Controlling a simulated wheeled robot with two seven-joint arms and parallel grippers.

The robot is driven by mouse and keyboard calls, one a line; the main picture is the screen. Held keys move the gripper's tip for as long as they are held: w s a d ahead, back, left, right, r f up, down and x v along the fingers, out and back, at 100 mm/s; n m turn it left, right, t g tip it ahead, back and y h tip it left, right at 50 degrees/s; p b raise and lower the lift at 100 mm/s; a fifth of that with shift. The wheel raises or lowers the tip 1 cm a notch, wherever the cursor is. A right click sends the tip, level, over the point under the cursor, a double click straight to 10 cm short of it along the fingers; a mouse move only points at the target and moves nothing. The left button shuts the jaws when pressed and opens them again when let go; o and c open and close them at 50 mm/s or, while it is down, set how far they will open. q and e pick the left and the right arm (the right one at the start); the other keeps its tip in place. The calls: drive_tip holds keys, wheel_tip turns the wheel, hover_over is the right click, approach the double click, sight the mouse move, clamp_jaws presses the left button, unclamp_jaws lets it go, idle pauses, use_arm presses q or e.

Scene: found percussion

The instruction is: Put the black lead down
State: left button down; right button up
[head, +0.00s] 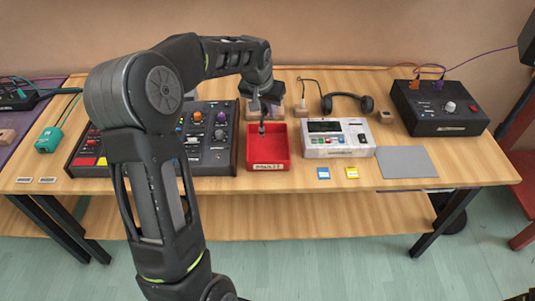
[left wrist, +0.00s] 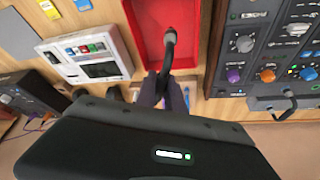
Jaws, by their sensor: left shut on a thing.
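My left gripper (head: 262,106) is over the back edge of the red tray (head: 268,167), pointing down. It is shut on the black lead (head: 262,127), whose end hangs down over the tray. In the left wrist view the black lead (left wrist: 170,48) sticks out from between my fingers (left wrist: 163,88), with its end over the floor of the red tray (left wrist: 146,15). I cannot tell whether the lead touches the tray. The tray has a white label on its front and looks otherwise empty. My right gripper is not in view.
A mixer-like panel with knobs (head: 217,155) stands close left of the tray, and a white device (head: 337,152) close right. Headphones (head: 347,103), a black box (head: 440,120) and a grey mat (head: 407,162) lie farther right. Blue (head: 323,173) and yellow (head: 351,172) cards lie in front.

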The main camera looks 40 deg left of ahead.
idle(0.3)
use_arm(q)
wheel_tip(320, 180, down, 6)
drive_tip(key=p, duration=0.1)
drive_tip(key=shift+f, duration=0.15)
wheel_tip(320, 180, down, 3)
drive_tip(key=shift+f+p, duration=0.1)
drive_tip(key=shift+p, duration=0.35)
drive_tip(key=shift+f, duration=0.2)
drive_tip(key=shift+f, duration=0.2)
drive_tip(key=c, duration=1.4)
unclamp_jaws()
drive_tip(key=shift+c, duration=0.2)
